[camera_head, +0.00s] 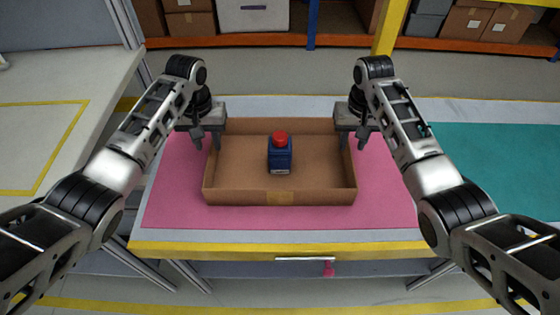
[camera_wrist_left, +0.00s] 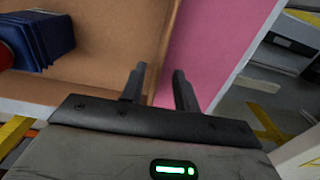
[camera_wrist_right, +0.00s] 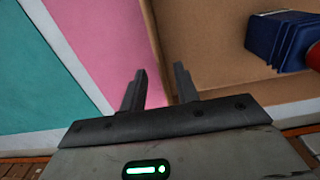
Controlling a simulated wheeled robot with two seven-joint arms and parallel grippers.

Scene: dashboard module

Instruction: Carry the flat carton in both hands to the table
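The flat carton (camera_head: 240,198) is a shallow open brown box, lying level on a pink mat (camera_head: 172,205). A blue bottle with a red cap (camera_head: 280,157) stands inside it. My left gripper (camera_head: 206,142) is at the carton's left wall, and my right gripper (camera_head: 353,143) is at its right wall. In the left wrist view, the left fingers (camera_wrist_left: 158,92) are apart, one over the carton's inside and one over the mat. The right fingers (camera_wrist_right: 160,90) are apart in the same way at the other wall. Neither visibly pinches the wall.
The mat lies on a table with a yellow front edge (camera_head: 290,249). A pale worktop (camera_head: 30,120) with a yellow outline is at the left. A teal surface (camera_head: 500,165) is at the right. Shelves with boxes (camera_head: 465,22) stand behind, beyond a yellow post (camera_head: 389,28).

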